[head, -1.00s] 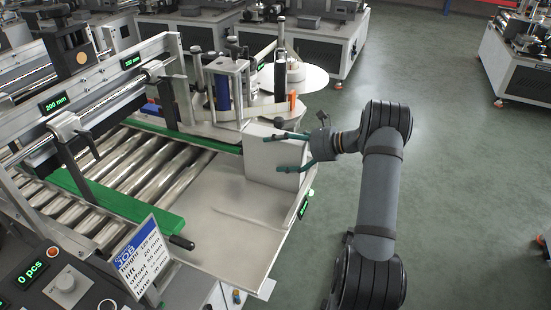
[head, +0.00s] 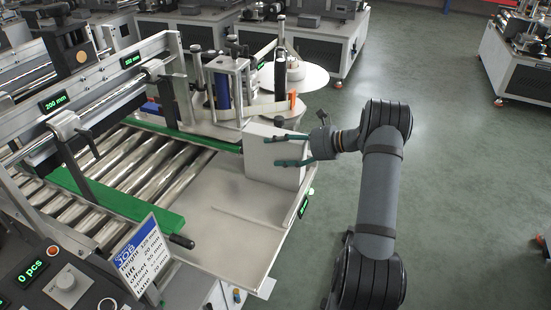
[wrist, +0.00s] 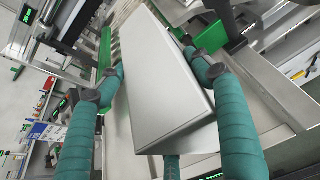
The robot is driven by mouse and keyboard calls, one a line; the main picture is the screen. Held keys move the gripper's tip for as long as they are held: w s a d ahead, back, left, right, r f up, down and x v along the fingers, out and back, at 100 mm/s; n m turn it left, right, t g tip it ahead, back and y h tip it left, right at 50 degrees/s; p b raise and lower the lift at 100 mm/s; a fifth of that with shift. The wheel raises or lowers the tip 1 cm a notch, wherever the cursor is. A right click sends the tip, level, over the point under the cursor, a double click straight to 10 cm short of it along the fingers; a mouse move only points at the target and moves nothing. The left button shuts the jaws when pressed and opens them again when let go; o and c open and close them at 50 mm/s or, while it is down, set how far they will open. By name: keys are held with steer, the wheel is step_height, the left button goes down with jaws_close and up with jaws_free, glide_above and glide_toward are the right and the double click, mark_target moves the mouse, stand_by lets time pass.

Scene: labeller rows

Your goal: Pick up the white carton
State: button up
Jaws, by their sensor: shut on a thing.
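The white carton (head: 272,158) stands upright at the far right end of the machine's metal outfeed plate (head: 225,215), in the head view. My gripper (head: 290,152) reaches in from the right with its teal fingers on either side of the carton.
Steel rollers (head: 130,170) with green guide rails (head: 120,205) lie left of the plate. The labeller head (head: 225,90) and a white disc (head: 300,78) stand close behind the carton. A job card (head: 140,255) stands at the front. Open floor (head: 450,180) lies to the right.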

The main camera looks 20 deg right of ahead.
steer(key=c, duration=0.5)
steer(key=shift+c, duration=0.2)
steer(key=shift+r, duration=0.15)
